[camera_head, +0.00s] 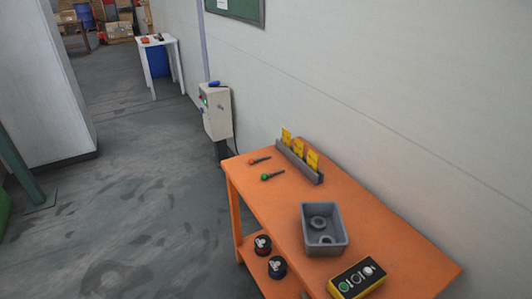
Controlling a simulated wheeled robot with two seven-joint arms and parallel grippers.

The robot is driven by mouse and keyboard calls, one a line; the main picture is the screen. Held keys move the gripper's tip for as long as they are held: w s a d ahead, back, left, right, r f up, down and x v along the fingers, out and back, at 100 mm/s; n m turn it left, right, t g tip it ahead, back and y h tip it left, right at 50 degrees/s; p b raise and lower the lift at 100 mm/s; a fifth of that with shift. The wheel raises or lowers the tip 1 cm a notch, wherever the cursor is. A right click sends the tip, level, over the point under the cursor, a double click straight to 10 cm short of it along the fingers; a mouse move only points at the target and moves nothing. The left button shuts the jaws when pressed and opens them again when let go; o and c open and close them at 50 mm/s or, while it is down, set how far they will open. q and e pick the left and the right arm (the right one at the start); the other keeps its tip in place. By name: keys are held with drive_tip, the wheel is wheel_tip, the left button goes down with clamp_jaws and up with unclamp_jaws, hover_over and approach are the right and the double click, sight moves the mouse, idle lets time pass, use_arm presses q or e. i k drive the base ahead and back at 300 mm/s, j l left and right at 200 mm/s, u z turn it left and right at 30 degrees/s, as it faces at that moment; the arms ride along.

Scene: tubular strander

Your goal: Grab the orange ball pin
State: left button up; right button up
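The orange ball pin (258,160) lies near the far left end of the orange table (375,225). It has an orange ball at its left end and a thin dark shaft pointing right. A similar pin with a green ball (271,175) lies just in front of it on the same table. Neither of my grippers shows in the head view.
A rack with yellow cards (300,158) stands behind the pins. A grey bin (324,229) with rings and a yellow button box (356,278) are on the table. A control box (215,110) stands by the wall. Open floor lies left of the table.

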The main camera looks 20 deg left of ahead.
sight(251, 161)
drive_tip(key=i+j+z, duration=0.1)
drive_tip(key=j, duration=0.2)
drive_tip(key=i+j, duration=0.2)
drive_tip(key=j, duration=0.15)
drive_tip(key=i+j+z, duration=0.15)
drive_tip(key=i+j, duration=0.15)
drive_tip(key=j, duration=0.35)
drive_tip(key=i+j+z, duration=0.15)
drive_tip(key=j, duration=0.2)
drive_tip(key=i+j, duration=0.15)
drive_tip(key=j, duration=0.2)
drive_tip(key=l+z, duration=0.05)
